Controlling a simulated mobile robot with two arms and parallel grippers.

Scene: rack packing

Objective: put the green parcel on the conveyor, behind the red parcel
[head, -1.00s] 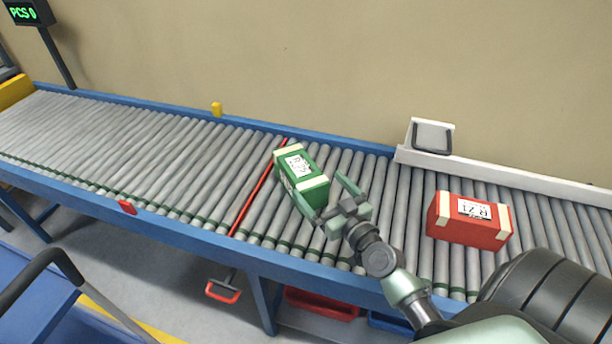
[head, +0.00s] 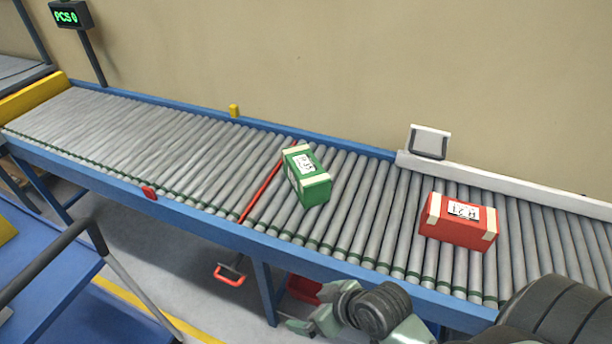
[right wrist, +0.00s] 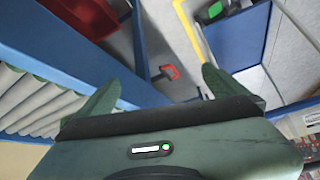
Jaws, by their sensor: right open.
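The green parcel (head: 316,192), with cream tape ends and a white label, rests on the rollers of the conveyor (head: 150,140). It sits just right of a red line across the rollers. The red parcel (head: 460,233) lies on the same conveyor, to the right, with a clear gap of bare rollers between the two. My right gripper (head: 304,325) is at the front of the conveyor, below its near edge, apart from both parcels. In the right wrist view its fingers (right wrist: 158,84) are spread with nothing between them. My left gripper is not in view.
A blue cart with a dark handle (head: 50,262) stands at lower left. A white guide rail (head: 520,183) runs along the far right edge. A red bin (head: 303,288) is under the conveyor. The rollers left of the red line are empty.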

